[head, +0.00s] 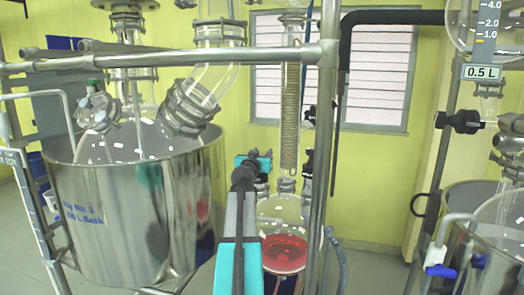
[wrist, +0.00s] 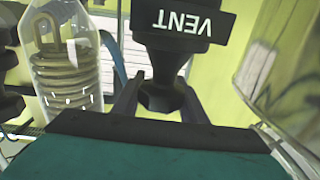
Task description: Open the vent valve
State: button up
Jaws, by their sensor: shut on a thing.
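The vent valve shows in the wrist view as a black body with a white VENT label (wrist: 190,22), upside down in the picture. Its black knob (wrist: 160,97) points toward me between the two fingers of my gripper (wrist: 160,84). My gripper is shut on this knob, one finger on each side. In the head view my gripper (head: 253,162) is at the middle, in front of the glass column, and its teal housing shows. The valve cannot be made out clearly there, as my arm and gripper cover that spot.
A glass coil condenser (wrist: 65,65) stands left of the valve in the wrist view. In the head view a round flask with red liquid (head: 284,253) hangs just right of my arm. A steel vessel (head: 140,210) is at left. Metal frame pipes (head: 170,58) cross close by.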

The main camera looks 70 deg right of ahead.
jog(key=shift+w+a+r+n+t+y+p, duration=0.15)
jog(key=shift+n+t+p, duration=0.4)
jog(key=shift+p, duration=1.4)
jog(key=shift+w+d+n+t+y+p, duration=0.2)
jog(key=shift+t+p, duration=0.55)
jog(key=shift+p, duration=1.2)
jog(key=shift+n+t+p, duration=0.25)
jog(key=shift+t+p, duration=0.05)
jog(key=shift+p, duration=0.6)
jog(key=o, duration=1.1)
jog(key=shift+c, duration=0.2)
jog(key=shift+a, duration=0.2)
jog(key=b+v, duration=0.5)
jog(key=v, duration=0.6)
jog(key=shift+f, duration=0.3)
jog(key=shift+s+b, duration=0.1)
jog(key=shift+b, duration=0.25)
